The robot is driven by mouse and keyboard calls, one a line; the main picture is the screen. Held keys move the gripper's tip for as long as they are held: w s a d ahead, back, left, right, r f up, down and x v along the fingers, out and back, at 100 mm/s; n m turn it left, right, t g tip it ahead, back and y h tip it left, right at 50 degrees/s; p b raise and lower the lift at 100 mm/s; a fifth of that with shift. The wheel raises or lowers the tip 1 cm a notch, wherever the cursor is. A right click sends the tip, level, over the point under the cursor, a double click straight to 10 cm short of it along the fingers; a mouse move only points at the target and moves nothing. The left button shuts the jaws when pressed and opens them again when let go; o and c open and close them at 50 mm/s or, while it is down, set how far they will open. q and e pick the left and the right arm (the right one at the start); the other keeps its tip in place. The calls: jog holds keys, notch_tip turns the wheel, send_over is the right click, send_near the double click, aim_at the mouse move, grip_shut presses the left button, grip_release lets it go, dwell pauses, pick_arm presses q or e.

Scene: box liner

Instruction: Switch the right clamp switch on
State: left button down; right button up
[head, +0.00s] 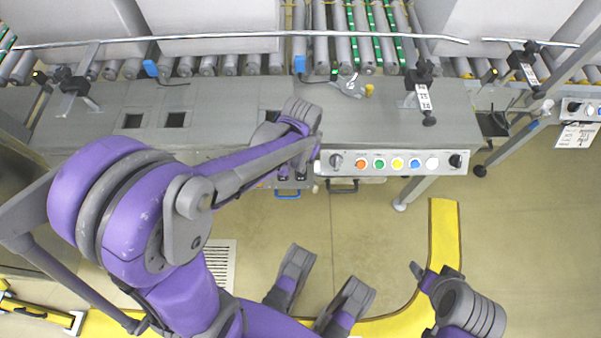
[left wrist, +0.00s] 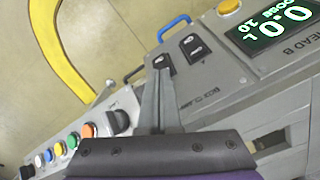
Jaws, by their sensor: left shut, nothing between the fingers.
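The right clamp switch (left wrist: 164,64), nearer the coloured buttons, is beside the tips of my left gripper (left wrist: 156,78). The left clamp switch (left wrist: 194,46) is clear of the fingers. My fingers are shut and empty; I cannot tell whether they touch the switch. I cannot read either switch's position. In the head view my left gripper (head: 292,160) is over the panel's front edge and covers part of the switch area.
A button row (head: 396,163) with a black knob (head: 336,161) lies right of my left gripper. A blue handle (head: 288,195) and a black handle (head: 343,187) stick out below the panel. A lit display (left wrist: 285,22) is near the switches. Floor in front is open.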

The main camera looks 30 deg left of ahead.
aim_at(301, 177)
pick_arm(q)
notch_tip(301, 177, up, 5)
jog(key=p, duration=0.3)
pick_arm(e)
jog(key=r, duration=0.4)
jog(key=shift+s+r, duration=0.2)
pick_arm(q)
jog(key=s+d+r+t, duration=0.3)
jog(key=s+r+t, duration=0.3)
jog(key=s, duration=0.6)
notch_tip(301, 177, up, 19)
jog(key=w+p, duration=0.2)
jog(key=p, duration=1.4)
jog(key=shift+w+g, duration=0.15)
jog(key=shift+g, duration=0.15)
pick_arm(e)
notch_tip(301, 177, up, 18)
jog(key=w+t, duration=0.1)
jog(key=w, duration=0.1)
pick_arm(q)
jog(key=shift+d, duration=0.1)
pick_arm(e)
jog(key=shift+s, duration=0.15)
pick_arm(q)
jog(key=shift+f, duration=0.1)
